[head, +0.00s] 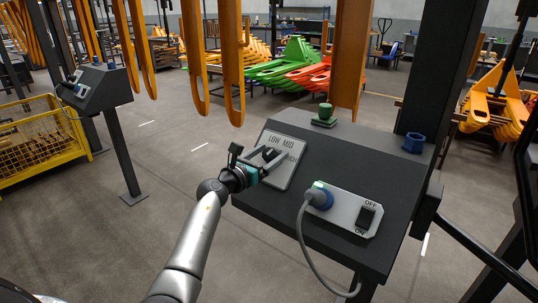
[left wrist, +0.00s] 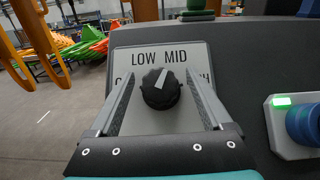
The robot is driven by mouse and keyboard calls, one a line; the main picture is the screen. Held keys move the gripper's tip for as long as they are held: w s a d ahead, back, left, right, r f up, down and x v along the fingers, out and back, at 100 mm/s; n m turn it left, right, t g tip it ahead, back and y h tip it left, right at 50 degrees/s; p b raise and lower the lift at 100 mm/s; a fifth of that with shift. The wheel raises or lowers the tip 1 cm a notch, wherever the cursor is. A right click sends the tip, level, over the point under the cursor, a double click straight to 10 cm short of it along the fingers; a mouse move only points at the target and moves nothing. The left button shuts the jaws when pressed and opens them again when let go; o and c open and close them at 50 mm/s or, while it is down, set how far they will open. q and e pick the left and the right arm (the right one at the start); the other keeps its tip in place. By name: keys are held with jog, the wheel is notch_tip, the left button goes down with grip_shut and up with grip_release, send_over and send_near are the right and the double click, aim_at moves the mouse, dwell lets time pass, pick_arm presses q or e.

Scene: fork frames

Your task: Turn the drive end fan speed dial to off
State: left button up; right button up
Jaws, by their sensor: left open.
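The fan speed dial (left wrist: 160,92) is a round black knob on a light grey plate (head: 281,178). Its white pointer mark aims up and slightly right, between the LOW and MID labels. Labels lower on the plate are mostly hidden behind my fingers; an H shows at the right. My left gripper (head: 272,153) is open over the plate. In the left wrist view, its two fingers (left wrist: 160,80) stand on either side of the dial with gaps, apparently not touching it. In the head view the gripper largely hides the dial. My right gripper is not in view.
The dark console (head: 340,165) also carries an OFF/ON switch (head: 366,216), a plugged blue connector (head: 321,197) with a grey cable, a green knob-like part (head: 324,115) and a blue nut (head: 414,142). Orange forks (head: 232,60) hang behind it. A yellow wire crate (head: 40,142) stands left.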

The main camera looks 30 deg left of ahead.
pick_arm(q)
grip_shut()
jog(key=n+y+p, duration=0.1)
jog(key=p, duration=0.1)
jog(key=n+y+p, duration=0.1)
jog(key=n+p, duration=0.1)
jog(key=p, duration=0.1)
jog(key=n+y+p, duration=0.2)
jog(key=shift+r+g+p, duration=0.25)
jog(key=shift+g+p, duration=0.05)
jog(key=shift+f+n+g+y+p, duration=0.15)
jog(key=shift+n+g+y+p, duration=0.3)
jog(key=shift+n+y+p, duration=0.5)
jog(key=shift+f+n+g+y+p, duration=0.1)
jog(key=shift+n+g+y+p, duration=0.45)
jog(key=shift+n+p, duration=0.7)
jog(key=shift+r+n+g+y+p, duration=0.1)
jog(key=shift+n+g+y+p, duration=0.8)
jog(key=shift+n, duration=0.9)
jog(key=shift+n+g+y+p, duration=0.4)
jog(key=shift+n+g+p, duration=0.1)
jog(key=shift+n+p, duration=0.5)
jog(key=n+g, duration=0.2)
jog(key=n, duration=0.1)
jog(key=shift+y+p, duration=0.4)
jog(key=n+g, duration=0.2)
jog(key=shift+n, duration=0.3)
jog(key=shift+n+g, duration=1.2)
jog(key=shift+n, duration=0.2)
